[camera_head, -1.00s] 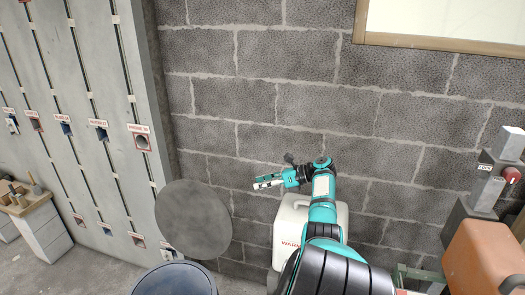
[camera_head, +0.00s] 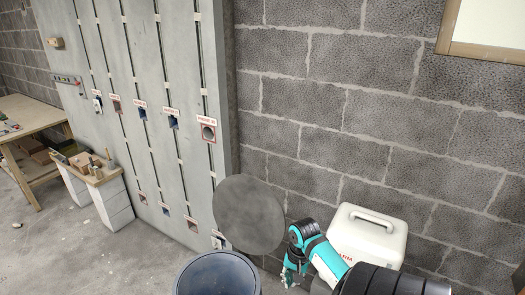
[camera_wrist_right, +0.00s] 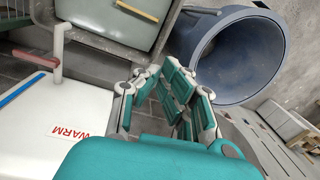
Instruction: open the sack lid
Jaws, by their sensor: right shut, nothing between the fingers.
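A round dark grey lid (camera_head: 248,214) stands raised and tilted behind a blue-grey round bin (camera_head: 217,280) in the head view. The bin's mouth is uncovered. No separate sack can be made out. My right gripper (camera_head: 291,278) points down, to the right of the bin and lid, in front of a white box. In the right wrist view its fingers (camera_wrist_right: 170,82) are shut and empty, with the bin (camera_wrist_right: 240,65) beyond them at the upper right. I cannot tell whether the gripper touches anything. My left gripper is not in view.
The white box (camera_head: 368,237) with a handle stands against the block wall on the right. A grey slotted panel (camera_head: 180,60) with labelled openings stands at the left. A stand with small tools (camera_head: 95,175) and a wooden table (camera_head: 30,117) are farther left. The floor between is mostly clear.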

